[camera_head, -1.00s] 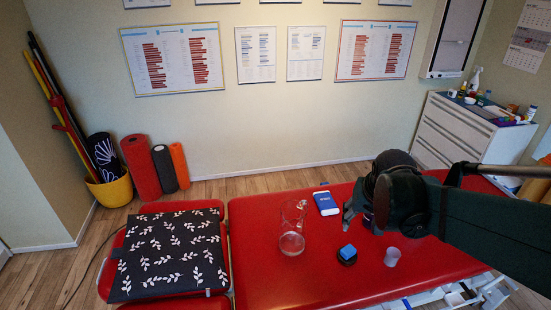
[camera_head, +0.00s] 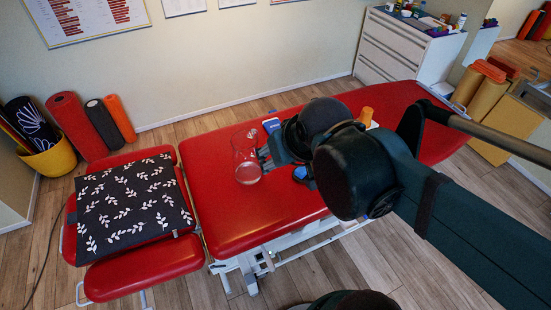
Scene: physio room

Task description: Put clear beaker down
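A clear beaker (camera_head: 246,160) is upright over the red treatment table (camera_head: 225,220), left of my gripper. I cannot tell whether its base rests on the table or is just above it. My gripper (camera_head: 264,158) is at the beaker's right side, its fingertips touching or very near the wall. The dark wrist and arm hide most of the gripper, so I cannot tell whether its fingers are closed on the beaker.
A blue-and-white box (camera_head: 271,125) lies behind the gripper. A small blue item (camera_head: 301,173) is partly hidden beside the wrist. An orange-topped thing (camera_head: 366,115) stands beyond the arm. A leaf-patterned cushion (camera_head: 132,208) lies at left. The table's front left is clear.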

